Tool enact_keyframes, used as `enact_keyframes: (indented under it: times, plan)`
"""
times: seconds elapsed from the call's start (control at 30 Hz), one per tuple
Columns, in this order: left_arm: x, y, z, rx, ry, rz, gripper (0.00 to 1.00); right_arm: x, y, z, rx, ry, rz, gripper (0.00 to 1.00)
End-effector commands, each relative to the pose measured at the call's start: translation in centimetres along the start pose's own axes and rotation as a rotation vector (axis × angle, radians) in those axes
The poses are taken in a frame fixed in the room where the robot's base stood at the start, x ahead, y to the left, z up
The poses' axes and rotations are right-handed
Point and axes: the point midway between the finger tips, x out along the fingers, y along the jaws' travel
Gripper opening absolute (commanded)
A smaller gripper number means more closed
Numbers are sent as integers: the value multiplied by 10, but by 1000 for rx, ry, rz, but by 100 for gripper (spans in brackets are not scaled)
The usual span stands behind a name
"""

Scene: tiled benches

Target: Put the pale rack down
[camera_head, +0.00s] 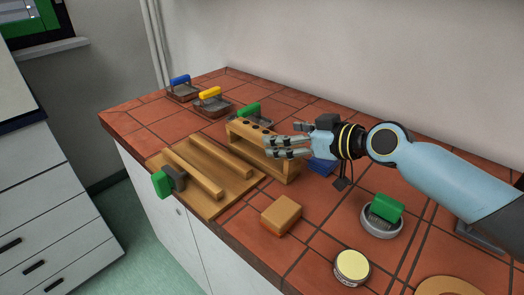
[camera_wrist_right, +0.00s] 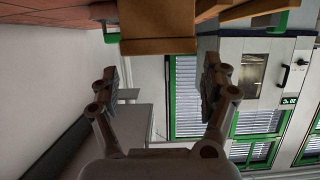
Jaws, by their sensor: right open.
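The pale rack (camera_head: 247,143) is a long wooden stand with a row of dark holes along its top. In the head view it appears to stand upright on the tiled bench, beside a wooden board (camera_head: 213,208) with two rails. My right gripper (camera_head: 275,147) is open at the rack's right end, its fingers partly covering the rack. In the right wrist view the rack (camera_wrist_right: 158,28) shows at the top, just beyond the spread fingertips (camera_wrist_right: 160,68), with nothing gripped. I cannot tell whether a finger touches it. My left gripper is not in view.
A wooden block (camera_head: 281,215), a grey bowl with a green-handled piece (camera_head: 386,207) and a yellow-lidded tin (camera_head: 352,268) stand in front. A blue object (camera_head: 322,167) is partly hidden by the gripper. Blue, yellow and green-handled items stand at the back. The bench's front-left edge is close to the board.

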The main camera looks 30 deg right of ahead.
Motion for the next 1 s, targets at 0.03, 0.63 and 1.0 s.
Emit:
enact_keyframes:
  times: [0.03, 0.63, 1.0]
  plan:
    - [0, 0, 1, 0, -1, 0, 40, 6, 0, -1, 3, 2, 0, 81]
    - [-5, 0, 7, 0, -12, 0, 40, 63, 0, 6, -2, 0, -1, 81]
    - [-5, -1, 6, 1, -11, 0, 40, 63, 0, 6, -2, 0, -1, 49]
